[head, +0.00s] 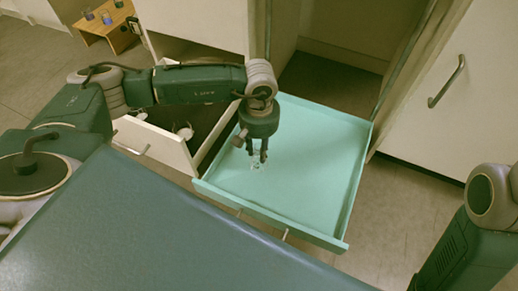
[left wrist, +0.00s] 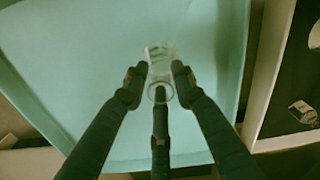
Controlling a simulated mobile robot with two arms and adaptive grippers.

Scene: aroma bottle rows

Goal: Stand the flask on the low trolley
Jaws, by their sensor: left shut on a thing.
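The flask (head: 257,166) is a small clear glass vessel. My left gripper (head: 258,154) points down and is shut on it, over the teal open drawer or tray. In the left wrist view the flask (left wrist: 160,62) sits between the dark fingertips (left wrist: 160,75), with the teal surface behind it. I cannot tell whether its base touches that surface. A low wooden stand (head: 108,30) with several small bottles on it is at the far upper left; I cannot tell whether this is the low trolley. My right gripper is out of view.
The teal drawer or tray (head: 325,160) has a raised rim and is otherwise bare. Left of it, an open white drawer (head: 160,143) has a dark inside with small pale items. White cabinets (head: 440,100) stand behind and to the right. Floor shows around the wooden stand.

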